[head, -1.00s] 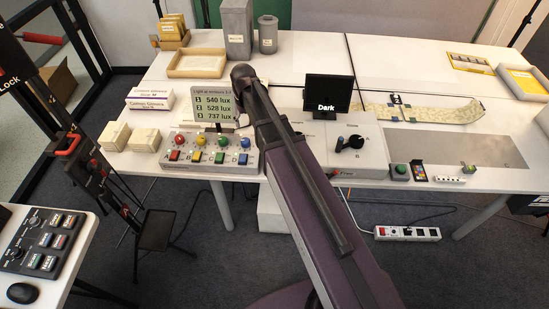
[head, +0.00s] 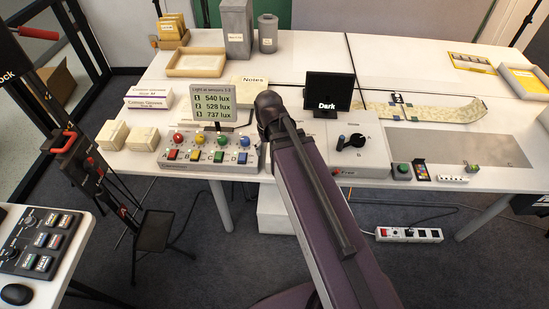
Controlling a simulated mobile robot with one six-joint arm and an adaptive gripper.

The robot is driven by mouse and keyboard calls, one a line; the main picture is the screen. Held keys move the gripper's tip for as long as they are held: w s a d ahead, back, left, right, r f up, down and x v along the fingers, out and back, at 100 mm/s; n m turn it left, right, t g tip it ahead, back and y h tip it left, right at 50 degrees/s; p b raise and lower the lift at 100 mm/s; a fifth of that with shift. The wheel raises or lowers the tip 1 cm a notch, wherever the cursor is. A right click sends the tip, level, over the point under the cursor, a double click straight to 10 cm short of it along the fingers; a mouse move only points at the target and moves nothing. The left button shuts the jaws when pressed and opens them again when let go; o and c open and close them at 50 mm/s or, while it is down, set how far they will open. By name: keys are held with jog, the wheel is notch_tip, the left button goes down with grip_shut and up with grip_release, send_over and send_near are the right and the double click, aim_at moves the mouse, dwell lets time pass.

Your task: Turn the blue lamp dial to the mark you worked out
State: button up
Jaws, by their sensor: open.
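The lamp control box (head: 184,167) stands at the front of the table, left of my arm. Its blue dial (head: 244,142) is at the right end of a row with red (head: 178,138), yellow (head: 199,140) and green (head: 221,141) dials. A coloured square sits below each dial. The blue dial's pointer and marks are too small to read. A display (head: 212,103) above the box reads 540, 528 and 737 lux for sensors 1 to 3. My arm rises just right of the blue dial; my gripper does not show.
A black screen reading "Dark" (head: 329,94) and a white box with a black knob (head: 352,142) stand right of my arm. A "Notes" card (head: 249,86) lies behind the display. Pale boxes (head: 143,138) sit left of the control box.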

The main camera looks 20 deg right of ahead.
jog(key=shift+s+d+f, duration=0.15)
jog(key=shift+s+d, duration=0.05)
jog(key=shift+s, duration=0.65)
jog(key=shift+s+d+f, duration=0.1)
jog(key=shift+s+d, duration=0.05)
jog(key=shift+s, duration=0.65)
